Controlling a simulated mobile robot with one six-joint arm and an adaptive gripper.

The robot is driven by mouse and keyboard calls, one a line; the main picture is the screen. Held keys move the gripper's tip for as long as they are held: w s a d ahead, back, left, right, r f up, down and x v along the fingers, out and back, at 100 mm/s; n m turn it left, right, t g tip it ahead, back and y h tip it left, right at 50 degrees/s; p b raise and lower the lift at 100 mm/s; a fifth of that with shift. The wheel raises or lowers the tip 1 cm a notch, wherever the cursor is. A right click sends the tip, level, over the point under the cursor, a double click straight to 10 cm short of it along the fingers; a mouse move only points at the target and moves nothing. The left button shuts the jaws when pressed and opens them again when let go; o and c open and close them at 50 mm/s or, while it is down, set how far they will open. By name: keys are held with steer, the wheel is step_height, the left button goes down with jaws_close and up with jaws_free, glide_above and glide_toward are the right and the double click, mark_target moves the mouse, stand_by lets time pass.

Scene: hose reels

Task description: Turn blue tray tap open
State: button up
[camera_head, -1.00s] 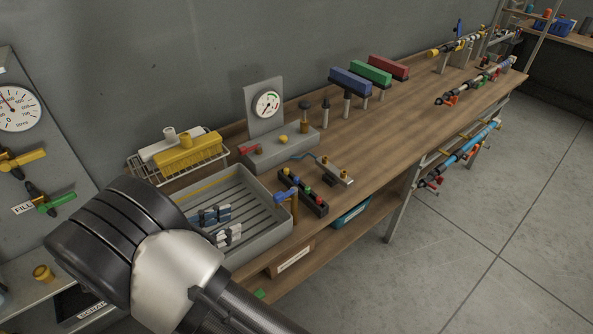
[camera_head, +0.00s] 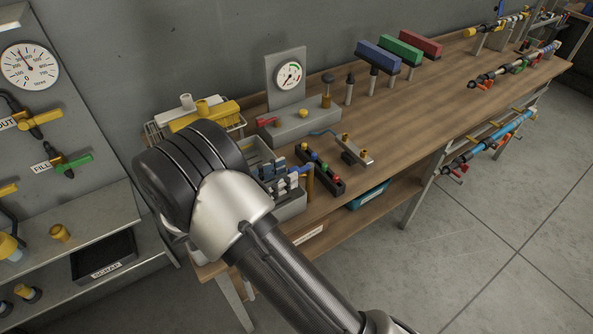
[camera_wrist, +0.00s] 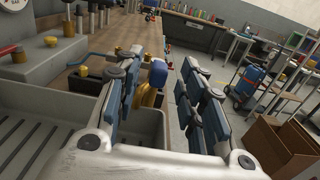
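The blue tray tap has a blue handle (camera_head: 301,170) on a brass post (camera_head: 310,184) at the right end of the grey tray (camera_head: 290,211). In the wrist view, the blue handle (camera_wrist: 158,73) and yellow brass body (camera_wrist: 148,96) show between my fingers, nearer the left one. My gripper (camera_head: 284,178) is open, its fingers reaching toward the tap from the left. The wrist view also shows my gripper (camera_wrist: 163,66) with a clear gap between its blue-padded fingers. I cannot tell whether a finger touches the tap. My wrist hides much of the tray.
A gauge block (camera_head: 300,125) stands behind the tray. A black rack with coloured knobs (camera_head: 320,170) and a small metal fitting (camera_head: 355,150) lie just right of the tap. The bench's right middle is clear.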

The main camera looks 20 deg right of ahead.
mark_target(289, 172)
steer(key=shift+b+x, duration=0.35)
steer(key=shift+x, duration=1.9)
jaws_close()
